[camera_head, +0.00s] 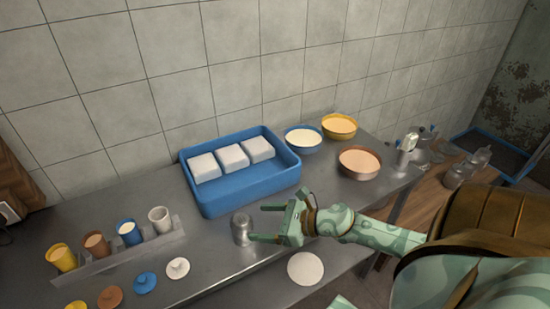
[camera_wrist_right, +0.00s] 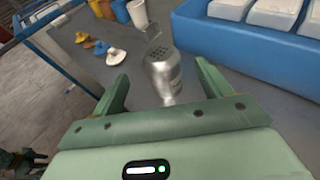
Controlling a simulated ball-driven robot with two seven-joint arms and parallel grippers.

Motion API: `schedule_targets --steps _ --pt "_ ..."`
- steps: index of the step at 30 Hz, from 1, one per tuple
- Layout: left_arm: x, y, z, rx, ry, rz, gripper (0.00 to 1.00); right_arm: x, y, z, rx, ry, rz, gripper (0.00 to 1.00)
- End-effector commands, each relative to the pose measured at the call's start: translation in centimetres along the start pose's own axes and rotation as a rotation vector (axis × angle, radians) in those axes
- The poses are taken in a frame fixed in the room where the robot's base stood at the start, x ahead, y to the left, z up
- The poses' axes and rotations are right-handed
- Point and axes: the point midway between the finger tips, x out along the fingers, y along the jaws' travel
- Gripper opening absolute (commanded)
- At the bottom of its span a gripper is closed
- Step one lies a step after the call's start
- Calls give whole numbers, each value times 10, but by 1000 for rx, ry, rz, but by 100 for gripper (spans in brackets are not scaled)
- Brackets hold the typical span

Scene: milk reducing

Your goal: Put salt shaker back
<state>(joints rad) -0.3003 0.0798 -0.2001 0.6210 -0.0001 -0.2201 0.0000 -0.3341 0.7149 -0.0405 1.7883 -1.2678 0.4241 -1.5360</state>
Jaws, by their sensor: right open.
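The salt shaker (camera_head: 241,229) is a small silver metal shaker standing upright on the steel counter, in front of the blue tray. It also shows in the right wrist view (camera_wrist_right: 163,74), with holes in its top. My right gripper (camera_head: 258,223) is open, its fingers pointing at the shaker from the right. In the right wrist view the shaker stands ahead of and between the fingertips (camera_wrist_right: 162,80). Whether a finger touches it I cannot tell. My left gripper is not in view.
A blue tray (camera_head: 246,190) with white blocks stands behind the shaker. Bowls (camera_head: 303,139) stand at its right. A rack (camera_head: 122,256) of several cups and loose lids (camera_head: 178,268) are at the left. A white disc (camera_head: 305,268) lies near the front.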

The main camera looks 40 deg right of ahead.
Motion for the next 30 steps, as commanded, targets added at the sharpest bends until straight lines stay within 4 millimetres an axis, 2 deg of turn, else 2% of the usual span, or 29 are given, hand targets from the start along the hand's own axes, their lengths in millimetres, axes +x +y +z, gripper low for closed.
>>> schedule_targets --steps 3,8,30 --pt "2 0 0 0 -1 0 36 -20 0 -1 1 2 0 77" --pt "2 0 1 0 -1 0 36 -33 0 0 -2 0 0 77" --pt "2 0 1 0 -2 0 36 -34 0 1 -2 -1 -1 77"
